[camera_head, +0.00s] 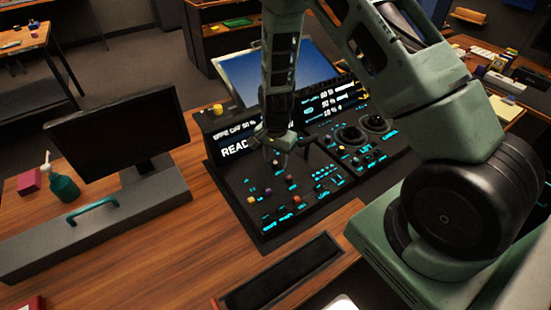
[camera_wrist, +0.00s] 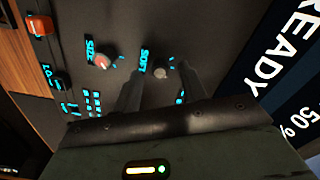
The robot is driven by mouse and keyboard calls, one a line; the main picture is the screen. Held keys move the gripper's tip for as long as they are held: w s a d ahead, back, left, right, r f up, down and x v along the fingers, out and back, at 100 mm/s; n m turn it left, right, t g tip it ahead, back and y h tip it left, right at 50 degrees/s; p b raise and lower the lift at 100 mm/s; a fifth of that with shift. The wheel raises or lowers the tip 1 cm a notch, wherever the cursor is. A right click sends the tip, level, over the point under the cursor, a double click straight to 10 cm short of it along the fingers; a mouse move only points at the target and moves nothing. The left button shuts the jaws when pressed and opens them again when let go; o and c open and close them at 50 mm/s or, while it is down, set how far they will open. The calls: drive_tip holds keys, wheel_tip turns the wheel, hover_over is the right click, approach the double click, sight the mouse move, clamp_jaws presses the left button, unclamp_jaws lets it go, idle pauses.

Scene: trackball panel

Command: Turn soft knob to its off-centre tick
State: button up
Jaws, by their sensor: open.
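The soft knob (camera_wrist: 161,72) is a small grey knob beside the cyan SOFT label in the wrist view. Cyan marks show near it; its pointer direction is too small to read. My gripper (camera_wrist: 161,75) is open, with one dark finger on either side of the knob in the picture. I cannot tell whether either finger touches it. In the head view my gripper (camera_head: 278,148) points down over the black control panel (camera_head: 235,180), and a small pale knob (camera_head: 276,163), likely the soft one, shows just below the fingers.
The size knob (camera_wrist: 103,61), with a reddish cap, sits close by on the panel. An orange button (camera_wrist: 39,25) is farther left. The lit READY display (camera_wrist: 275,65) rises behind the knobs. Trackballs (camera_head: 350,133) are to the right. A monitor (camera_head: 120,130) stands on the left.

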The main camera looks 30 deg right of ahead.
drive_tip(key=shift+f, duration=0.5)
clamp_jaws()
drive_tip(key=shift+n, duration=0.3)
drive_tip(key=n+b, duration=0.1)
drive_tip(key=n, duration=0.4)
drive_tip(key=shift+n, duration=0.3)
drive_tip(key=n, duration=0.6)
drive_tip(key=shift+b, duration=0.4)
drive_tip(key=shift+n, duration=0.3)
